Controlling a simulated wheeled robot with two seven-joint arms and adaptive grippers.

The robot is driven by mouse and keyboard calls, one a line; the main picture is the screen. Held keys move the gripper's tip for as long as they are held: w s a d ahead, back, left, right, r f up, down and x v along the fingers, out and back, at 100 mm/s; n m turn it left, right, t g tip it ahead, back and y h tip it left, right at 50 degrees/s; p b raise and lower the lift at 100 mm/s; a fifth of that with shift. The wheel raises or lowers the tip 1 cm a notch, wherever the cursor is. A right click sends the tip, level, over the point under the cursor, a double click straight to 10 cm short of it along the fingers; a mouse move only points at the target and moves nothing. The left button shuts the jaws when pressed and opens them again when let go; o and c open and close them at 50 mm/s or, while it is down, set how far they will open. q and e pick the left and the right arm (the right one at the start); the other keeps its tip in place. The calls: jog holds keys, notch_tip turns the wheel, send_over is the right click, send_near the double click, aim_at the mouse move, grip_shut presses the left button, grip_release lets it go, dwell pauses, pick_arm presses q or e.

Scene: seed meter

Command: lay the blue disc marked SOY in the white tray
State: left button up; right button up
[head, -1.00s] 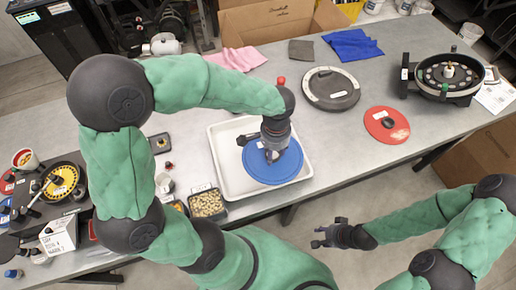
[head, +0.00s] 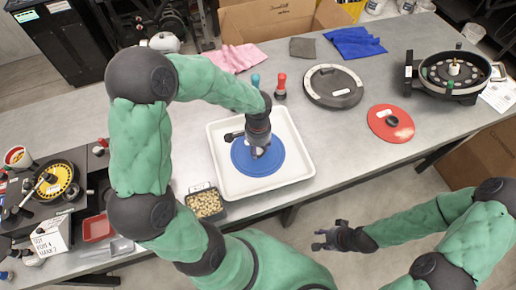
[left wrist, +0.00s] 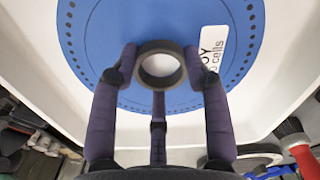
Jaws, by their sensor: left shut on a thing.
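The blue disc (head: 273,163) is over the white tray (head: 296,181) and inside its rim in the head view. In the left wrist view the disc (left wrist: 110,35) shows a ring of small holes and a white label (left wrist: 213,42) whose visible letters read "OY" and "cells". My left gripper (head: 259,150) is shut on the disc's dark round knob (left wrist: 160,65). The disc looks flat and very low in the tray; I cannot tell whether it touches the tray floor. My right gripper (head: 325,238) is empty and open, off the table's front edge.
A red disc (head: 399,127), a dark round lid (head: 333,86) and a seed meter housing (head: 449,75) stand to the right. Red and blue-topped tools stand behind the tray. A bin of pale seeds (head: 206,203) is close to the tray's front left.

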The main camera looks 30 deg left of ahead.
pick_arm(q)
jog(key=shift+r, duration=0.1)
jog(key=shift+f, duration=0.2)
jog(key=o, duration=1.2)
jog(key=shift+r, duration=0.15)
jog(key=shift+r, duration=0.25)
notch_tip(320, 180, up, 12)
jog(key=p, duration=0.3)
jog(key=shift+f, duration=0.2)
